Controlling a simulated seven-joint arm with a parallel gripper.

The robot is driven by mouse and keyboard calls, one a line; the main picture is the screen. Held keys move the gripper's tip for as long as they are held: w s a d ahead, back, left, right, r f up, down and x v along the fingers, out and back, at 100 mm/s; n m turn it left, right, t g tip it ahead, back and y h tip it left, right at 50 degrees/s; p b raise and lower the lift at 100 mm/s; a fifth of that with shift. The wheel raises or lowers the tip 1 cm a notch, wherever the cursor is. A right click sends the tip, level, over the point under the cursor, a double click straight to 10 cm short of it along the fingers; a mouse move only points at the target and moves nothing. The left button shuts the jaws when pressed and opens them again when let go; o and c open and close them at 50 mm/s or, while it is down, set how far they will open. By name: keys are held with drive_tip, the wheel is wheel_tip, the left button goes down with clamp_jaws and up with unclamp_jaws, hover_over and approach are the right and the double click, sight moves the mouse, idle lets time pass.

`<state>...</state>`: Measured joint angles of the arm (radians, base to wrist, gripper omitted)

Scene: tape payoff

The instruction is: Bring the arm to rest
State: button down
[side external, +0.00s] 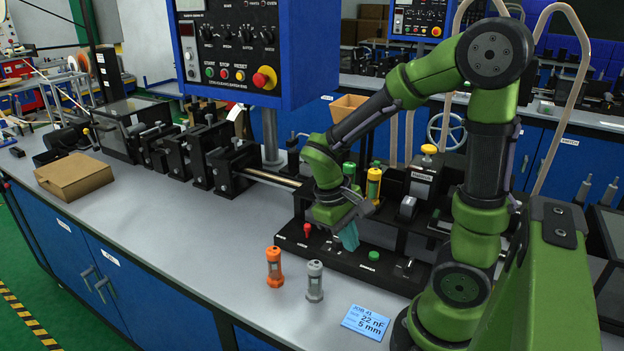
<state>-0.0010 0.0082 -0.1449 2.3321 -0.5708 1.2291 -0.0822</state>
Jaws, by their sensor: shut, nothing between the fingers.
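My gripper (349,238) hangs at the end of my green arm, above the black fixture base (333,262). Its teal fingers are shut, with nothing seen between them. The fingertips point down near the red knob (307,230) and the green button (374,256). I cannot tell exactly how far they are above the base. My arm is bent, with its elbow high at the upper right and its forearm reaching down to the left.
An orange cylinder (274,267) and a grey cylinder (314,281) stand upright in front of the base, near a blue job card (365,321). A yellow cylinder (374,184) stands behind my gripper. A control panel (237,50) overhangs the bench.

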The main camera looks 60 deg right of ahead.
drive_tip(key=w+a+r+m+t+y, duration=0.1)
drive_tip(key=a+r+t+y, duration=0.3)
drive_tip(key=a+r+t, duration=0.6)
wheel_tip(320, 180, up, 4)
drive_tip(key=shift+w+a+f, duration=0.2)
drive_tip(key=shift+w+a, duration=0.05)
drive_tip(key=shift+w, duration=0.1)
idle(1.5)
drive_tip(key=s+d+f+n+g+h, duration=0.1)
drive_tip(key=d+f+g+h, duration=0.2)
drive_tip(key=d+f+g, duration=0.3)
drive_tip(key=s+d+f+g+h, duration=0.2)
drive_tip(key=d+f+g, duration=0.3)
drive_tip(key=d+f, duration=0.15)
drive_tip(key=s+d+r+n+g+h, duration=0.1)
drive_tip(key=d+r+g+h, duration=0.1)
drive_tip(key=d, duration=0.3)
drive_tip(key=shift+s+r+g, duration=0.2)
drive_tip(key=shift+r+g, duration=0.3)
drive_tip(key=shift+g, duration=0.2)
